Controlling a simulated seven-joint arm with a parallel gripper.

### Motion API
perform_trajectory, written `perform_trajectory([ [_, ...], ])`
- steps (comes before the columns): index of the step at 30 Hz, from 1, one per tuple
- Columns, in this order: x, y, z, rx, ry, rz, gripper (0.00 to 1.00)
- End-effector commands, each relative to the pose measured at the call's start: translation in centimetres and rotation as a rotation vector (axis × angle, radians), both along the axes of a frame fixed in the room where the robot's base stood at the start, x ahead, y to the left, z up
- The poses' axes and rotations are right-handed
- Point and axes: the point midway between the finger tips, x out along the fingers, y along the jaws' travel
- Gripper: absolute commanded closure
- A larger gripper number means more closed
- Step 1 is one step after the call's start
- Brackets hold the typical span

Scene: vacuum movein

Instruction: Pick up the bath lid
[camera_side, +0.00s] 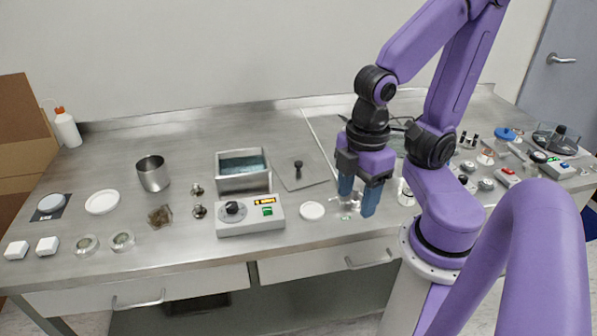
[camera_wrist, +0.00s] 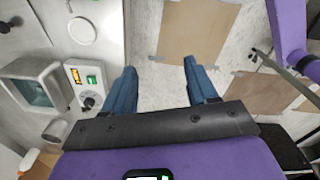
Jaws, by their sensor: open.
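The bath lid (camera_side: 300,171) is a flat grey metal plate with an upright black knob. It lies on the bench just right of the water bath (camera_side: 218,184), an open steel box of water with a control panel in front. In the wrist view the lid's dark knob (camera_wrist: 7,26) shows at the upper left edge, and most of the plate is out of frame. My gripper (camera_side: 357,204) is open, with blue fingers pointing down near the bench's front edge, right of and nearer the front than the lid. The space between its fingers (camera_wrist: 162,85) looks empty.
A white disc (camera_side: 312,210) lies between the control panel and my gripper. A small clear item (camera_side: 346,216) stands close by the fingers. A steel beaker (camera_side: 153,173) and several small dishes are at the left. Bottles and small devices crowd the right.

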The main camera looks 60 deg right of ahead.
Motion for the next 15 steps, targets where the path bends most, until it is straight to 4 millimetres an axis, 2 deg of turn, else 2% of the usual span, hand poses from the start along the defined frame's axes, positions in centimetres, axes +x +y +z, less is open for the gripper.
perform_trajectory([
  [5, 0.5, 0.1, 0.1, -0.001, -0.002, 0.006, 0.42],
  [8, 1.9, 0.2, 0.2, -0.006, -0.009, 0.031, 0.42],
  [15, 8.6, -0.6, 0.8, -0.035, -0.036, 0.16, 0.42],
])
